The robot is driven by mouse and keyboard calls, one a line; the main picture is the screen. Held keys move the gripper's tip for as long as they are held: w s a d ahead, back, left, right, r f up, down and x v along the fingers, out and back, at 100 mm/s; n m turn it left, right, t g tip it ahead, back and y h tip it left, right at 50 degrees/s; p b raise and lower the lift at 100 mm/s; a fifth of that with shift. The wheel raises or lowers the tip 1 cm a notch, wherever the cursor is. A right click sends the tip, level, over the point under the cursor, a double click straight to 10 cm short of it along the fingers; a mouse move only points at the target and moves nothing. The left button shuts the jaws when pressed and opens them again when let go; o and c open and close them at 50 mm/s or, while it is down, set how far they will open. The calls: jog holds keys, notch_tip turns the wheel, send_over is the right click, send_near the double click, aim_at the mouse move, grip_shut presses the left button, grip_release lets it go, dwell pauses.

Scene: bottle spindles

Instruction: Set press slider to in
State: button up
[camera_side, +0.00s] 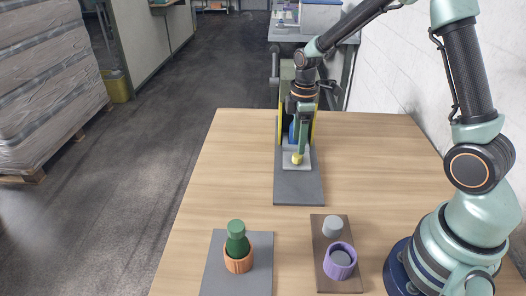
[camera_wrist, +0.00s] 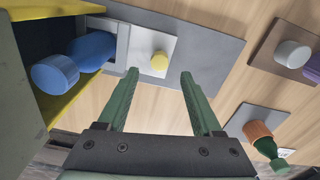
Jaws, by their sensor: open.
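The press (camera_side: 315,125) has yellow side walls and stands on a dark grey base plate toward the back of the table. Its slider (camera_side: 303,165) is a light grey plate with a yellow knob (camera_side: 297,158), sticking out at the front of the press. In the wrist view the slider (camera_wrist: 142,42) and knob (camera_wrist: 159,60) lie just beyond my fingertips, with the knob between their lines. My gripper (camera_wrist: 160,73) is open and empty. In the side view its green fingers (camera_side: 300,146) point down by the knob; contact cannot be told. A blue bottle-like part (camera_wrist: 55,74) is inside the press.
A green bottle (camera_side: 237,240) stands in an orange holder (camera_side: 238,264) on a grey plate at the front. Right of it, a brown board (camera_side: 326,284) bears a grey cylinder (camera_side: 333,226) and a purple ring holder (camera_side: 340,261). The table's left middle is clear.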

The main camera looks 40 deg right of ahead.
aim_at(297, 155)
jog(key=shift+f, duration=2.5)
grip_shut()
